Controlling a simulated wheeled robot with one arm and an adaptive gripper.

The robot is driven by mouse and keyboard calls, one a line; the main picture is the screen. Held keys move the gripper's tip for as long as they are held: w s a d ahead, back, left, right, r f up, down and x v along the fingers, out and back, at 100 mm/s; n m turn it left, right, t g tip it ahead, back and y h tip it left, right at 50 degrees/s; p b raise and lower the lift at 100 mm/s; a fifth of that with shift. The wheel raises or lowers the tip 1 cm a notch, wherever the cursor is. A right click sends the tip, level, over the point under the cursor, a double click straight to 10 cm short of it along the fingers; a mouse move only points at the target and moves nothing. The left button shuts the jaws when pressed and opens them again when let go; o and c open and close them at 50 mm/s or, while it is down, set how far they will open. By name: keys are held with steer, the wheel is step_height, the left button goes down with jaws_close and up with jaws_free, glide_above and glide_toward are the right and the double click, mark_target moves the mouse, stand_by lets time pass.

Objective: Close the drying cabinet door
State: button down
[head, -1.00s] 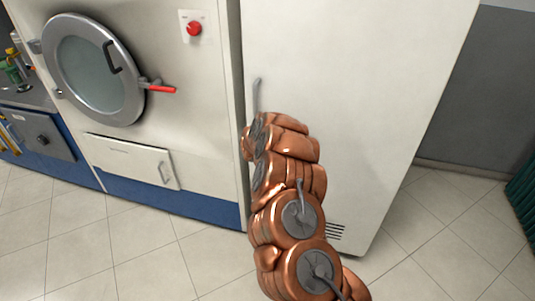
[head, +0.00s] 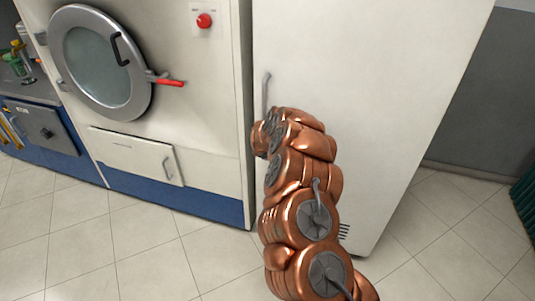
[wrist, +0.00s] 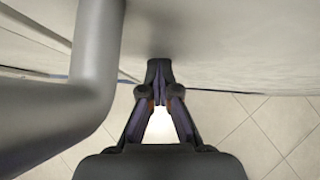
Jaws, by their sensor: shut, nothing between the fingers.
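The drying cabinet is the tall white unit, and its door (head: 375,75) fills the middle right of the head view. Its grey vertical handle (head: 266,92) is near the left edge. The door looks nearly flush, but I cannot tell whether it is fully closed. In the wrist view the handle (wrist: 98,45) is large at the left, and the pale door face (wrist: 220,45) spans the top. My gripper (wrist: 158,75) is shut and empty, fingertips at or very near the door face, right of the handle. Contact is unclear. In the head view my copper arm hides the gripper.
A dry-cleaning machine with a round door (head: 100,62), a red-gripped latch (head: 169,83) and a red button (head: 204,20) stands left of the cabinet. A counter (head: 28,85) with bottles is at far left. The tiled floor (head: 150,260) in front is clear.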

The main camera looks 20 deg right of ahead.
steer(key=shift+s+a+r+b, duration=2.9)
steer(key=shift+s+a+r, duration=0.5)
steer(key=shift+s, duration=1)
steer(key=w+a+r+n+t+y+p, duration=0.1)
steer(key=a+r+n+t+y, duration=0.15)
steer(key=a+r+n, duration=0.6)
steer(key=a+r+n+t+y+p, duration=0.15)
steer(key=a+r+n+y, duration=0.35)
steer(key=r, duration=0.6)
steer(key=s+a+r+n+g+y, duration=0.2)
steer(key=s+a+r+n+y, duration=0.4)
steer(key=s+a+n, duration=0.65)
steer(key=s+d+f+n+g+h+p, duration=0.1)
steer(key=s+d+f+n+g+h, duration=0.15)
steer(key=s+n, duration=0.45)
steer(key=s+d+f+n+g+h+p, duration=0.1)
steer(key=s+f+n+g, duration=0.15)
steer(key=s, duration=0.95)
steer(key=s+d+f+n+g+h, duration=0.2)
steer(key=s+d+n+g, duration=0.1)
steer(key=s+d, duration=0.5)
steer(key=s+d+f+n+g+h+p, duration=0.1)
steer(key=s+d+f+n+g+h, duration=0.2)
steer(key=s+d, duration=0.5)
steer(key=s, duration=0.5)
steer(key=shift+d+f+n+g+h, duration=0.15)
steer(key=shift+d+n+g+h, duration=0.1)
steer(key=shift+n+g+h, duration=0.1)
